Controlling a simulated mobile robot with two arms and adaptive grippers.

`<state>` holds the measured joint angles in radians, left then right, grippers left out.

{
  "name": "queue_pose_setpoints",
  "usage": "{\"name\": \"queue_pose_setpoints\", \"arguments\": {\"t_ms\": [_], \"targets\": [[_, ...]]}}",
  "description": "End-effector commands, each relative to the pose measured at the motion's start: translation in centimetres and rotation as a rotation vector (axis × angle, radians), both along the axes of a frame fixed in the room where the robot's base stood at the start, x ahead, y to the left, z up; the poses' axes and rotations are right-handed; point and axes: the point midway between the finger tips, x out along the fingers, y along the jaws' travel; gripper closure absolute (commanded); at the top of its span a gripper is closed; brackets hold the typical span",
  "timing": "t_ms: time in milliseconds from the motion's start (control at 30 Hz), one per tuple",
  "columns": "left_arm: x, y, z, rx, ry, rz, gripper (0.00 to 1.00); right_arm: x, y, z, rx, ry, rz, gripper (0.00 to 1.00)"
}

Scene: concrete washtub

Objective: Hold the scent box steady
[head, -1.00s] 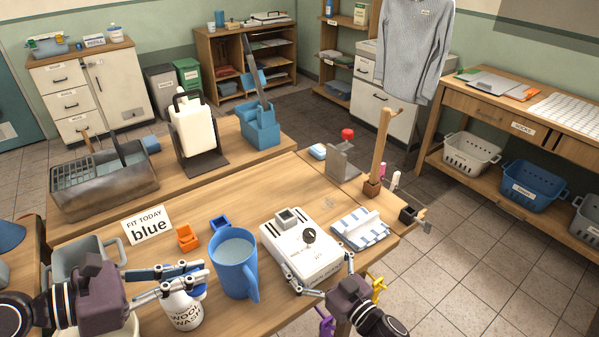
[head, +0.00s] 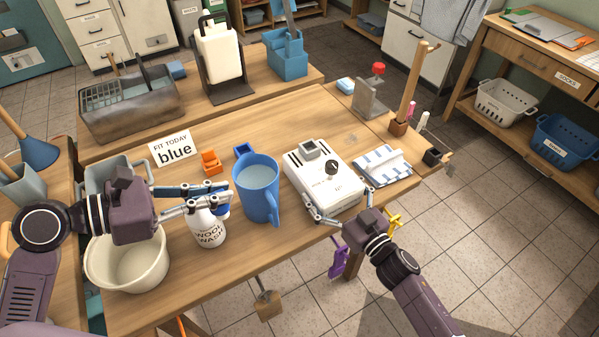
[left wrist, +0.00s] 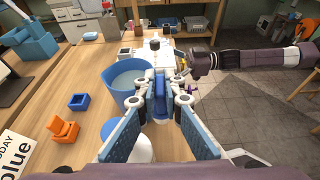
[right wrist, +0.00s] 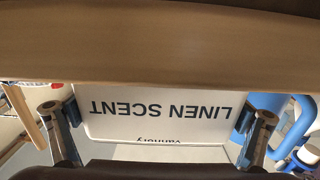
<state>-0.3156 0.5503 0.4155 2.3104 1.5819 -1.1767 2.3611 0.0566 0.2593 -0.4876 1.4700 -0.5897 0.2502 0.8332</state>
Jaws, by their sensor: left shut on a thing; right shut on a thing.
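The scent box (head: 322,178) is a white box with a dark dial and a grey square socket on top, standing at the table's front edge. In the right wrist view its front (right wrist: 160,125) reads LINEN SCENT upside down. My right gripper (head: 322,212) is shut on the box from the front, one finger at each side. My left gripper (head: 229,196) is over the wool wash bottle (head: 208,228), left of the blue mug (head: 257,190). Its fingers (left wrist: 161,90) close about a narrow blue piece; I cannot tell what it belongs to.
A blue block (left wrist: 78,101) and an orange block (head: 210,161) lie near the sign reading blue (head: 175,149). A striped cloth (head: 382,165) lies right of the box. A cream bowl (head: 127,262) stands at the left.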

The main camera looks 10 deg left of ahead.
Motion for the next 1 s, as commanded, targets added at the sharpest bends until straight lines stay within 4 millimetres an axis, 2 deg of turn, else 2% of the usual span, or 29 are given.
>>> {"name": "queue_pose_setpoints", "arguments": {"t_ms": [200,367,533,667,1000], "targets": [[0.4,0.0,0.2,0.000,-0.002,-0.003,1.00,0.0,0.0,0.0,-0.001,0.001,0.000,0.37],[2.7,-0.1,1.0,0.004,-0.005,-0.019,1.00,0.0,0.0,0.0,0.000,0.000,0.000,0.37],[7.0,-0.8,2.1,0.000,-0.007,-0.024,1.00,0.0,0.0,0.0,0.000,0.000,0.000,0.37],[10.8,-2.6,2.1,-0.001,-0.005,-0.013,1.00,0.0,0.0,0.0,-0.001,-0.001,0.000,0.37],[20.4,-10.5,2.2,0.001,-0.004,-0.001,1.00,0.0,0.0,0.0,-0.001,-0.001,0.000,0.37]]}}
